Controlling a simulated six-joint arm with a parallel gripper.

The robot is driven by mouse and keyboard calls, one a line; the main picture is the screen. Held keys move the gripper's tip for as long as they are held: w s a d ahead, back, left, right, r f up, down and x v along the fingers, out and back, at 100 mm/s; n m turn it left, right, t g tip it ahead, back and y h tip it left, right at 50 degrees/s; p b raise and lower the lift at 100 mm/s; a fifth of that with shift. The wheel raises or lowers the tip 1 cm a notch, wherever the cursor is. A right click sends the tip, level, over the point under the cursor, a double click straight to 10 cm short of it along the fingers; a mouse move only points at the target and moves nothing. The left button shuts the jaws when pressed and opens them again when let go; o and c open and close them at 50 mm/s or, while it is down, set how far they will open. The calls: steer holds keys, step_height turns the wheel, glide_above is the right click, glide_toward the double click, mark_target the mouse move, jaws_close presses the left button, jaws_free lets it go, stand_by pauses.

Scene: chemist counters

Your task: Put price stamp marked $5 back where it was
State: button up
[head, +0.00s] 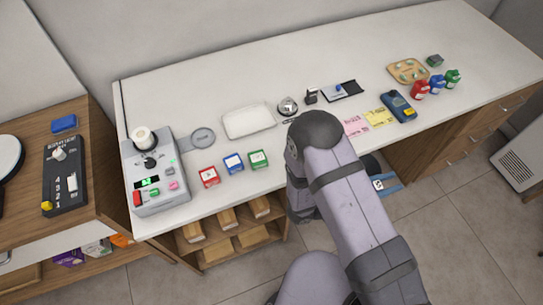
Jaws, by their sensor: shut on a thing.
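My arm crosses the middle of the head view and hides much of its own end. My gripper (383,184) shows only in part, to the right of the arm and in front of the counter's front edge. It is shut on the price stamp, seen as a small pale face with a dark mark (378,184); the mark is too small to read. On the counter, a red box (209,176), a blue box (234,163) and a green box (258,159) with pale labels stand in a row left of my arm.
Bare counter lies along the back. Shelves with boxes (228,217) sit below.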

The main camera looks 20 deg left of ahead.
steer(key=w+a+r+n+t+y+b, duration=0.25)
steer(key=a+n+y+b, duration=0.2)
steer(key=a, duration=0.35)
steer(key=w+a+r+n+t+y+b, duration=0.2)
steer(key=w+a+r+n+y+b, duration=0.15)
steer(key=a+y, duration=0.4)
steer(key=w+a+r+n+t+y+b, duration=0.2)
steer(key=w+a+n+y+b, duration=0.15)
steer(key=a, duration=0.55)
steer(key=s+a+f+n+g+y, duration=0.1)
steer(key=s+a+f+n+y, duration=0.15)
steer(key=a+y, duration=0.45)
steer(key=shift+n+h, duration=0.3)
steer(key=shift+h, duration=0.55)
steer(key=shift+w+a+f+p, duration=0.1)
steer(key=shift+a+f+p, duration=0.1)
steer(key=shift+f, duration=1.35)
steer(key=shift+w+a+f+p, duration=0.1)
steer(key=shift+a+f, duration=0.15)
steer(key=shift+f, duration=1.3)
steer(key=shift+a+f+p, duration=0.15)
steer(key=shift+a+f, duration=0.05)
steer(key=shift+f, duration=1.35)
